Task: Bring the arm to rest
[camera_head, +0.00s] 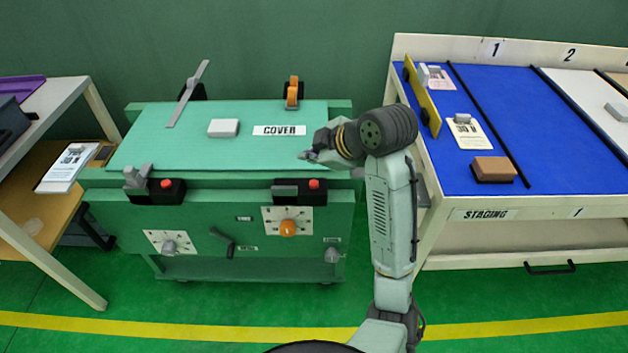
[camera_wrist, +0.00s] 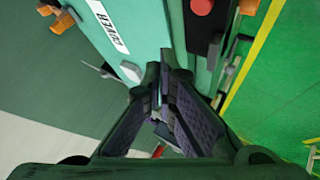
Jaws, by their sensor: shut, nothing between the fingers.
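My gripper (camera_head: 308,155) is raised at the right end of the green workbench, pointing left over the bench top's right edge. In the wrist view its two dark fingers (camera_wrist: 160,98) come together at their tips with nothing between them. My arm rises from the bottom of the head view, stands nearly upright between the bench and the staging table, and bends left at the top. The green bench cover (camera_head: 210,155), with its COVER label (camera_head: 279,130), lies left of the gripper. Whether the gripper touches the bench edge cannot be told.
The bench (camera_head: 200,250) carries knobs, red buttons and an upright orange clamp (camera_head: 292,93). A blue-topped staging table (camera_head: 570,170) stands close right of my arm, with a brown block (camera_head: 494,169) and cards. A white table (camera_head: 55,105) is at far left. Green floor shows in front.

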